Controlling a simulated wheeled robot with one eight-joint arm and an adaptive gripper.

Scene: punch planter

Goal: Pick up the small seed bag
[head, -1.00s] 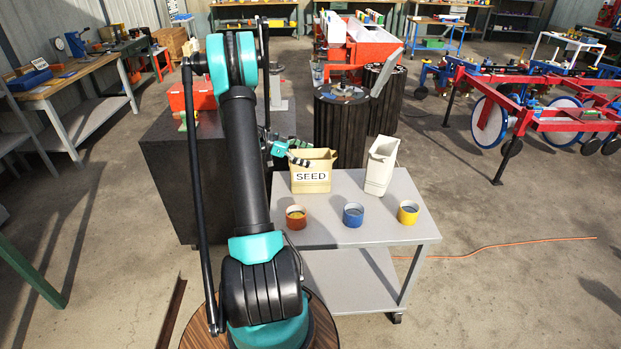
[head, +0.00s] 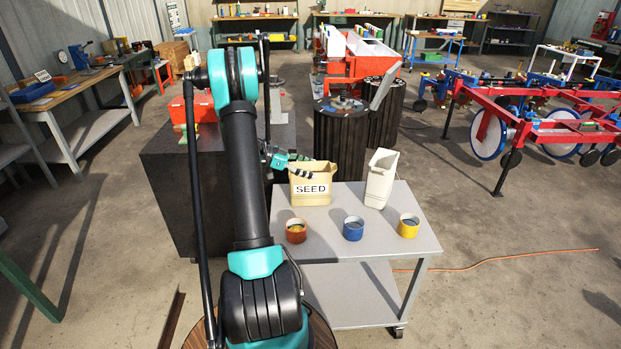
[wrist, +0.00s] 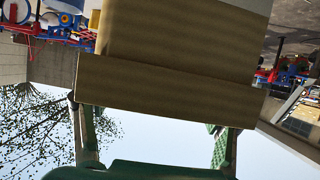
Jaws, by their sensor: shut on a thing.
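The small seed bag (head: 312,190), a tan open-topped bag with a white "SEED" label, stands upright on the grey cart (head: 355,260) at its back left. My gripper (head: 300,171) comes in from the left at the bag's upper part and is shut on it. In the wrist view the tan bag (wrist: 170,80) fills the upper middle, with green-tipped fingers (wrist: 155,140) on both sides below it. Whether the bag's base is clear of the cart top cannot be told.
A white container (head: 381,178) stands just right of the bag. Red (head: 296,231), blue (head: 353,229) and yellow (head: 408,226) cups line the cart's front. A dark block (head: 170,200) is left, and dark ribbed drums (head: 340,140) stand behind.

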